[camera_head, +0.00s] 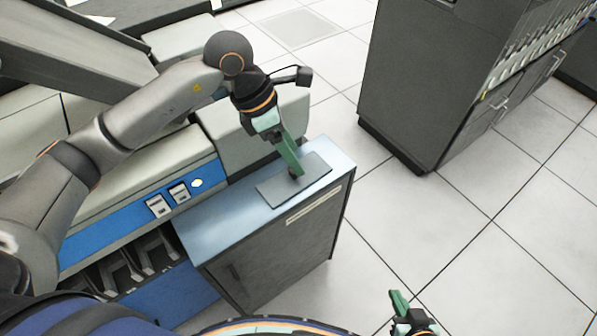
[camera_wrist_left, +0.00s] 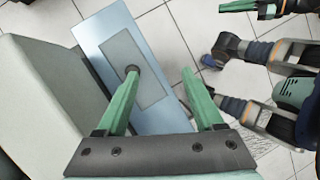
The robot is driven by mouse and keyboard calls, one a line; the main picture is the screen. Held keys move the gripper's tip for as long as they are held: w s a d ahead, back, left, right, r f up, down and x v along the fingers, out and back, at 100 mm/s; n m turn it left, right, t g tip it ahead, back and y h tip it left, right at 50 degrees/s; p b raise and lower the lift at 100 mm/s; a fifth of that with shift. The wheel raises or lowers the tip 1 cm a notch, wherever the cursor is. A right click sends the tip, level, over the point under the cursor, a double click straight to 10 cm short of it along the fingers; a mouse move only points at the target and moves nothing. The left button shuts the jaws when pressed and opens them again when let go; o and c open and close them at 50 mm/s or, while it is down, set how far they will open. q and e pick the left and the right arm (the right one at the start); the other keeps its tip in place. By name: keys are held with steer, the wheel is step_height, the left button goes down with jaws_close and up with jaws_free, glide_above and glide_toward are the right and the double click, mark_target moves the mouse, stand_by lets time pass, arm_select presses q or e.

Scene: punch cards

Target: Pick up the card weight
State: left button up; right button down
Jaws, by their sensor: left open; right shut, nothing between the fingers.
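The card weight (camera_head: 312,169) looks like a flat dark grey plate with a small dark round knob. It lies on the blue top (camera_head: 217,227) of a grey cabinet. It also shows in the left wrist view (camera_wrist_left: 151,88), where its knob (camera_wrist_left: 131,69) appears right at the tip of the left-hand finger. My left gripper (camera_head: 291,163) points down over the plate with green fingers; in its wrist view the fingers (camera_wrist_left: 161,73) are spread apart with nothing between them. I cannot tell whether a finger touches the knob. My right gripper (camera_head: 399,303) is shut and empty, low in the head view.
A beige machine with a blue panel (camera_head: 95,232) adjoins the cabinet's left side, and a grey block (camera_head: 230,140) rises behind it. A large dark cabinet (camera_head: 420,80) stands at the upper right. The tiled floor (camera_head: 440,230) between is clear.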

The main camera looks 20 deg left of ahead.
arm_select(q)
steer(key=w+f, duration=0.1)
steer(key=w+a+f+y, duration=0.1)
steer(key=f, duration=0.1)
steer(key=w+a+f+y, duration=0.1)
steer(key=f, duration=0.1)
steer(key=shift+f+t, duration=0.2)
steer(key=shift+t, duration=0.1)
steer(key=x, duration=0.6)
steer(key=shift+w+f, duration=0.15)
steer(key=shift+w, duration=0.2)
jaws_close()
stand_by(0.9)
